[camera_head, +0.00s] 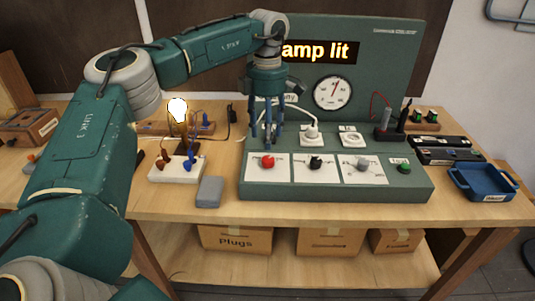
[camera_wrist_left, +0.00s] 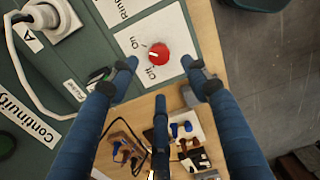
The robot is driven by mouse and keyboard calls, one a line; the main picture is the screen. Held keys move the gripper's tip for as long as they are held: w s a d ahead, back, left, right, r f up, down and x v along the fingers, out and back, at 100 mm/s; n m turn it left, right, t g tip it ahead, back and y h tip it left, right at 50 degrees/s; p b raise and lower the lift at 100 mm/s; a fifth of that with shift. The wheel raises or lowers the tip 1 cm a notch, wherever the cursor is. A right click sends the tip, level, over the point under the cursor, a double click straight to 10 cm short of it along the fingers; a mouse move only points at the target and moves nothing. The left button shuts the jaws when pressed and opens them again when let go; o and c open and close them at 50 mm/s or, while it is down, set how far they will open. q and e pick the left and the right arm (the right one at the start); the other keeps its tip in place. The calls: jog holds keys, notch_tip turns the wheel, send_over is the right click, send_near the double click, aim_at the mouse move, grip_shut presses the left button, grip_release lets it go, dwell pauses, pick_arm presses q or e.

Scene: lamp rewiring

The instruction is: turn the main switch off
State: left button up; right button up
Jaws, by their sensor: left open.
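The main switch is a red rotary knob (camera_head: 268,161) on a white plate at the front left of the green test panel (camera_head: 410,187). In the left wrist view the red knob (camera_wrist_left: 158,53) has a white mark, with the labels On and Off beside it. I cannot tell for certain which label the mark points at. My left gripper (camera_head: 267,142) points down above and slightly behind the knob. Its blue fingers (camera_wrist_left: 160,72) are spread and empty, apart from the knob. The bulb (camera_head: 177,109) glows, and the display (camera_head: 318,51) reads "amp lit". My right gripper is not in view.
A black knob (camera_head: 316,162), a grey knob (camera_head: 362,164) and a green button (camera_head: 404,168) sit right of the red knob. A white plug (camera_head: 311,132) with cable stands behind them. A grey block (camera_head: 209,190) lies left of the panel. A blue tray (camera_head: 484,184) is at right.

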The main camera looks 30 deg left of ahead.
aim_at(267, 158)
pick_arm(q)
notch_tip(267, 158, down, 8)
jog(key=shift+p, duration=0.65)
jog(key=shift+c, duration=0.2)
jog(key=c, duration=1.1)
